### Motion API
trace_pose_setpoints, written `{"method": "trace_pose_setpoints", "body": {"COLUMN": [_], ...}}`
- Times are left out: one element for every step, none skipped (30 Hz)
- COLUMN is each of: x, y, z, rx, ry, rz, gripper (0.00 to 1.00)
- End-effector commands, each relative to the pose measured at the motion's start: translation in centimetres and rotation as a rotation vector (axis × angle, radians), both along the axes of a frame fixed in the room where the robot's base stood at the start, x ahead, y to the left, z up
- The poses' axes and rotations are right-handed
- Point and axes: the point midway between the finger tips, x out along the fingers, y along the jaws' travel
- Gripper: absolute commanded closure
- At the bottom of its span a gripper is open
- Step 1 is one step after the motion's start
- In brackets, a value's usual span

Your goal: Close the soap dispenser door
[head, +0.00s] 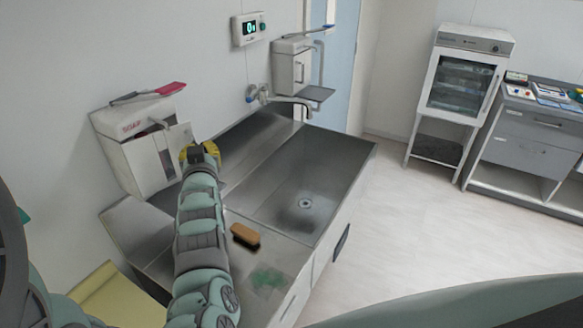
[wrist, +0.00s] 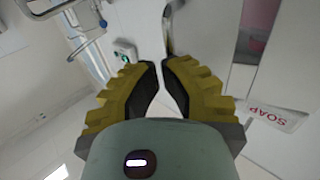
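The white soap dispenser (head: 122,160) is on the wall at the left in the head view, with a red lever (head: 171,88) on top. Its door (head: 166,160) appears to stand partly open, with a dark gap above it. In the wrist view, the SOAP label (wrist: 277,117) is at the right, and a pinkish inside (wrist: 257,42) shows through a gap beside a white panel (wrist: 205,28), probably the door. My gripper (wrist: 160,63) has its yellow fingers brought together, with nothing between them. In the head view, my gripper (head: 199,150) is just right of the door; contact cannot be told.
A steel sink (head: 305,190) with a faucet (head: 290,101) lies right of my arm. A brown brush (head: 245,236) lies on the counter. A second dispenser (head: 292,66) and a wall display (head: 248,28) are behind.

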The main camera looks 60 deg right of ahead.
Motion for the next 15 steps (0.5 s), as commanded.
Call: {"method": "trace_pose_setpoints", "body": {"x": [0.0, 0.1, 0.3, 0.4, 0.5, 0.6, 0.7, 0.8, 1.0, 1.1, 1.3, 1.5, 1.7, 1.8, 2.1], "y": [-0.3, -0.4, -0.5, -0.6, -0.6, -0.8, -0.8, -0.9, -1.0, -1.1, -1.2, -1.3, -1.4, -1.5, -1.6], "z": [-0.3, -0.3, -0.3, -0.3, -0.3, -0.3, -0.3, -0.4, -0.4, -0.5, -0.4, -0.4, -0.4, -0.3, -0.3], "rx": [0.0, 0.0, 0.001, 0.001, 0.0, -0.001, -0.001, 0.0, 0.001, 0.002, 0.002, 0.001, 0.0, -0.001, -0.001], "ry": [-0.004, -0.004, -0.005, -0.005, -0.005, -0.004, -0.004, -0.003, -0.001, 0.0, 0.0, 0.0, -0.001, -0.002, -0.003], "rz": [-0.005, -0.005, -0.006, -0.006, -0.007, -0.007, -0.008, -0.008, -0.008, -0.008, -0.008, -0.008, -0.008, -0.008, -0.008], "gripper": [1.0, 1.0, 1.0, 1.0, 1.0, 1.0, 1.0, 1.0, 1.0, 1.0, 1.0, 1.0, 1.0, 1.0, 1.0]}}
